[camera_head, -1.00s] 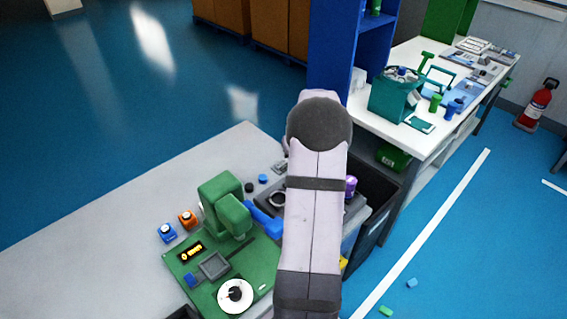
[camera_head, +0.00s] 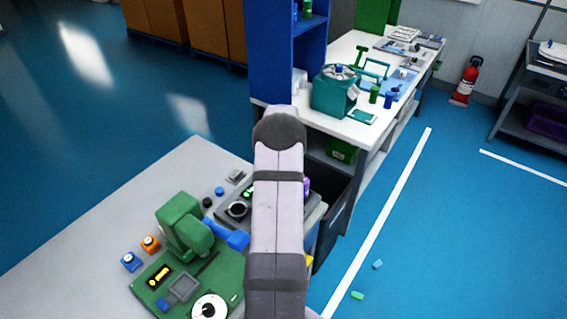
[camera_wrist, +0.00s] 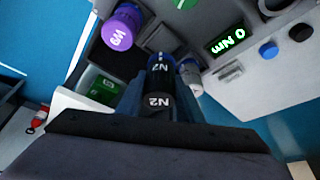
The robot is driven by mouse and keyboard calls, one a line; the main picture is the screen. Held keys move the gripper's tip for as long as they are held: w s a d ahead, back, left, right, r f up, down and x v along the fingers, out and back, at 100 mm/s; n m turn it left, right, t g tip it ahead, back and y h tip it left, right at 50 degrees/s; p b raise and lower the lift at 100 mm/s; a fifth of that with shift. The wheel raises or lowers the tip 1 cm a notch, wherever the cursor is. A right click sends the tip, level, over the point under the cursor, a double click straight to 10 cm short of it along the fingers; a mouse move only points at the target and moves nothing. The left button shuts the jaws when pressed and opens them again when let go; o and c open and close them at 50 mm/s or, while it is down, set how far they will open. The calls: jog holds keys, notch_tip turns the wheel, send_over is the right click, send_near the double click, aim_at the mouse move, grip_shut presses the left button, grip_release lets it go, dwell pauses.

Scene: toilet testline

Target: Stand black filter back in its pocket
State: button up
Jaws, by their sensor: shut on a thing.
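In the wrist view, the black filter (camera_wrist: 158,82), marked N2, is between the dark fingers of my gripper (camera_wrist: 160,105). Its end faces the camera, and its far end is beside the grey tester's edge. I cannot tell whether it is in a pocket. A purple filter (camera_wrist: 122,28) marked W9 stands to the upper left, by a dark recess (camera_wrist: 125,60). A grey-white cylinder (camera_wrist: 189,76) is just right of the black filter. In the head view, my arm hides the gripper and black filter; a sliver of the purple filter (camera_head: 306,187) shows.
A green machine (camera_head: 185,225) stands left on the bench. A dark bin (camera_head: 335,205) is right of my arm. A white table (camera_head: 385,85) stands behind.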

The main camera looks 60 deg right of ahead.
jog(key=shift+f+b, duration=1.75)
jog(key=shift+f, duration=1.15)
jog(key=shift+f, duration=0.25)
jog(key=o, duration=1.2)
jog(key=shift+o, duration=0.2)
jog(key=b+v, duration=0.3)
jog(key=v, duration=0.4)
jog(key=shift+s+a+r, duration=0.1)
jog(key=shift+a+r, duration=0.05)
